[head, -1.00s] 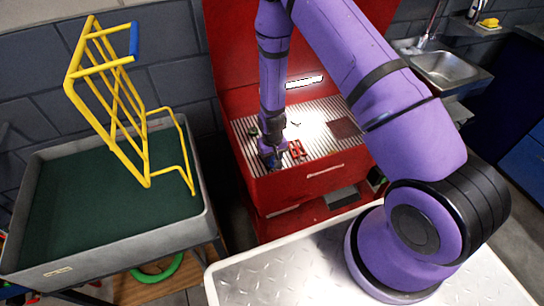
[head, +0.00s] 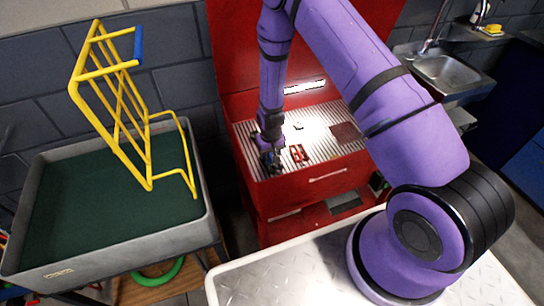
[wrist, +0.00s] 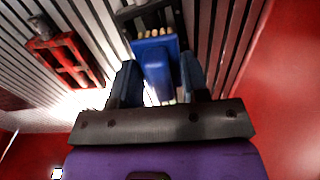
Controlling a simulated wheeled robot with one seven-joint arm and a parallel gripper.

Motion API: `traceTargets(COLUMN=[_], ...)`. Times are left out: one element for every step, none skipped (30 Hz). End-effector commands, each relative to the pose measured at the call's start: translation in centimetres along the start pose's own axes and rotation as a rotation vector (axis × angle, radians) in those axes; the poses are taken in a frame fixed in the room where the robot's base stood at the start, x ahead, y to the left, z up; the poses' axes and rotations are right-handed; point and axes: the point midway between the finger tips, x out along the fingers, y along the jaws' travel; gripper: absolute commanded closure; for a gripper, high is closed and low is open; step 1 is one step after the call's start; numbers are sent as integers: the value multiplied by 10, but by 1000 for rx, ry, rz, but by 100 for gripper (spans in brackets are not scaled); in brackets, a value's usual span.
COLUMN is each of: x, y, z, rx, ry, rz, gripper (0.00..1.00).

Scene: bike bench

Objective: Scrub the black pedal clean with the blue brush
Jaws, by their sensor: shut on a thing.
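My gripper (wrist: 155,85) is shut on the blue brush (wrist: 155,60), with a finger on each side of its block. Tan bristles show at the brush's far end. The black pedal (wrist: 152,14) is a dark frame at the top edge of the wrist view, right by the bristles and partly cut off. I cannot tell whether the bristles touch it. In the head view my gripper (head: 271,160) is low over the left part of the ribbed bench top; the brush and black pedal are hard to separate there.
A red pedal (head: 298,153) lies on the ribbed top of the red bench (head: 325,178), right of my gripper; it also shows in the wrist view (wrist: 65,58). A dark flat patch (head: 346,132) lies farther right. A grey tub (head: 110,240) with a yellow rack (head: 140,140) stands left.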

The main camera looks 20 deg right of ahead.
Motion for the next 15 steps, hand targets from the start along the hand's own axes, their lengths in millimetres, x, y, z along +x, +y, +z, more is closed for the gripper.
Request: traceTargets(x=[0, 0, 0, 0, 0, 0, 0, 0, 0, 0, 0, -1, -2, -4, -7], y=[0, 0, 0, 0, 0, 0, 0, 0, 0, 0, 0, 0, 0, 0, 0], z=[-2, -2, -2, -3, -3, -3, -3, -3, -3, -2, -2, -3, -3, -3, -3], rx=[0, 0, 0, 0, 0, 0, 0, 0, 0, 0, 0, 0, 0, 0, 0], ry=[1, 1, 1, 1, 1, 1, 1, 1, 1, 1, 1, 1, 1, 1, 2], rz=[0, 0, 0, 0, 0, 0, 0, 0, 0, 0, 0, 0, 0, 0, 0], gripper=[86, 86, 86, 86, 86, 86, 86, 86, 86, 86, 86, 86, 86, 86, 86])
